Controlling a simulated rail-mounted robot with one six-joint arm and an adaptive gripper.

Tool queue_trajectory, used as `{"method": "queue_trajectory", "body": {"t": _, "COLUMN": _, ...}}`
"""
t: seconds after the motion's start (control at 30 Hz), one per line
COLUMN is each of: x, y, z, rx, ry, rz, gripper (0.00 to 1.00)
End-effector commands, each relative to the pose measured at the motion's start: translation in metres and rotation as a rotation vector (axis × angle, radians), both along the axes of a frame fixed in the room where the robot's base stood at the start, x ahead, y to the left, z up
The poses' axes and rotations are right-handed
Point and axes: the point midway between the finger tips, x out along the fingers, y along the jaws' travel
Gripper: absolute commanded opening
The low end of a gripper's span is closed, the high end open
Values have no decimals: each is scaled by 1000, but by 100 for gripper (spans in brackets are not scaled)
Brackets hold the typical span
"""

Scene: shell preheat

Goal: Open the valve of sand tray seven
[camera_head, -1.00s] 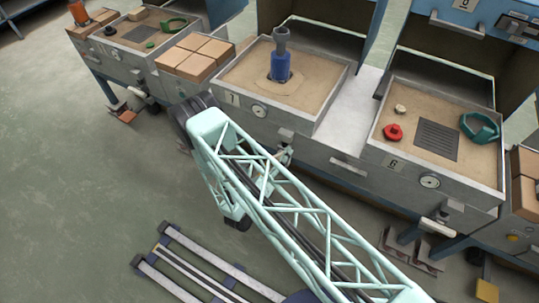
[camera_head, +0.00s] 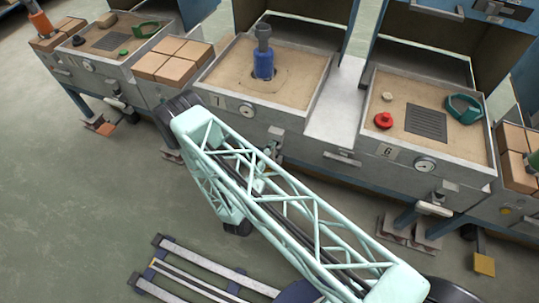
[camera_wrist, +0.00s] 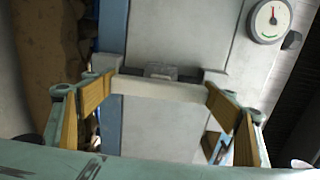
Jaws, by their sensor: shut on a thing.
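Sand tray seven (camera_head: 285,118) is the grey sand-filled tray with the 7 plate and a round gauge (camera_head: 247,111) on its front. A blue tool with a dark top (camera_head: 263,62) stands upright in its sand. In the wrist view, my gripper (camera_wrist: 160,91) has its tan-padded fingers shut on the two ends of a pale, level bar, the valve handle (camera_wrist: 150,86), against a grey front. The gauge also shows at the upper right there (camera_wrist: 269,20). In the head view my arm mostly hides the gripper and handle below the tray.
Sand tray six (camera_head: 390,152) stands to the right, with a red piece (camera_head: 383,121) and a green ring (camera_head: 464,107) on it. Its own pale valve handle (camera_head: 434,209) hangs below. Tan blocks (camera_head: 172,60) lie left of tray seven. The floor at the left is clear.

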Motion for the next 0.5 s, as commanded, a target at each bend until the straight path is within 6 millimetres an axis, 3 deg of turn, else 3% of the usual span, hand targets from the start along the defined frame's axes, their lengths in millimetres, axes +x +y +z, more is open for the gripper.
{"method": "queue_trajectory", "body": {"t": 0.3, "x": 1, "y": 0, "z": 1, "rx": -3, "ry": 0, "rz": -1, "gripper": 60}}
{"method": "queue_trajectory", "body": {"t": 0.33, "x": 1, "y": 0, "z": 1, "rx": -3, "ry": 0, "rz": -1, "gripper": 81}}
{"method": "queue_trajectory", "body": {"t": 0.5, "x": 0, "y": 0, "z": 1, "rx": -3, "ry": 0, "rz": 0, "gripper": 93}}
